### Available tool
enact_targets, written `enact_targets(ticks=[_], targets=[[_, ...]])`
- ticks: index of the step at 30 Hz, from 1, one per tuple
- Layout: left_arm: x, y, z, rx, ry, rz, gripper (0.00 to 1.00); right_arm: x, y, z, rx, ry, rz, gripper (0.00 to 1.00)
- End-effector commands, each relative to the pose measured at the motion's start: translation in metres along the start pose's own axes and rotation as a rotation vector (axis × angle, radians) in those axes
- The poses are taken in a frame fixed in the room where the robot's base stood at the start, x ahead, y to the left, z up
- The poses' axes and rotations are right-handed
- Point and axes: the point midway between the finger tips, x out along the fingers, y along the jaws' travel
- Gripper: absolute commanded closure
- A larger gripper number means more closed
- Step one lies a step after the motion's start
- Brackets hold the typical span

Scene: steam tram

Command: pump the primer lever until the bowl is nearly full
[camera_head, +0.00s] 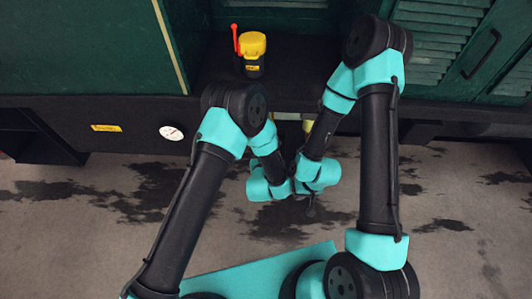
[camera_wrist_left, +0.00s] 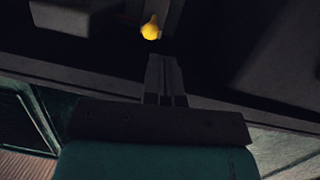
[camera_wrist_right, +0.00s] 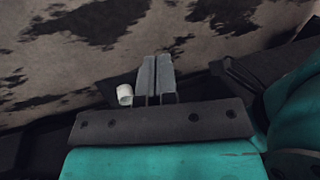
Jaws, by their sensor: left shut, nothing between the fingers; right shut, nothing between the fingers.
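A small yellow rounded part (camera_wrist_left: 150,27), which may be the bowl, hangs in the dark beyond my left gripper (camera_wrist_left: 163,58) in the left wrist view. A pale yellow part (camera_head: 308,126) shows behind my right forearm in the head view. I cannot make out the bowl's level or clearly identify the primer lever. A small white cylinder (camera_wrist_right: 125,95) is left of my right gripper (camera_wrist_right: 156,60); it may be a lever end. Both grippers are shut and empty.
A yellow-and-black device (camera_head: 252,50) with a red stick stands on the dark ledge. A round white gauge (camera_head: 171,132) and a yellow label (camera_head: 106,128) are on the dark sill. Louvred green panels (camera_head: 440,45) are at right. The floor (camera_head: 90,200) is stained and open.

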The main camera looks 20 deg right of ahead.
Motion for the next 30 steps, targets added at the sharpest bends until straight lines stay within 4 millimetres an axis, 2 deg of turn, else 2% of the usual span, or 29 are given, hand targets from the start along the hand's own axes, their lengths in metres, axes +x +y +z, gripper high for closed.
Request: enact_targets(ticks=[16,20,23,26,30], targets=[[0.0,0.0,0.0,-0.001,0.0,0.0,1.0,0.0,0.0,0.0,0.0,0.0,0.0,1.0],[0.0,-0.006,0.001,-0.005,-0.015,-0.004,1.0,0.0,-0.002,-0.004,-0.003,0.014,0.003,1.0],[-0.001,-0.019,0.003,-0.018,-0.05,-0.011,1.0,-0.001,-0.005,-0.013,-0.007,0.047,0.011,1.0],[-0.004,-0.042,0.007,-0.04,-0.114,-0.024,1.0,-0.004,-0.011,-0.028,-0.016,0.103,0.025,1.0],[-0.016,-0.084,0.016,-0.085,-0.236,-0.044,1.0,-0.01,-0.022,-0.056,-0.031,0.213,0.056,1.0]])
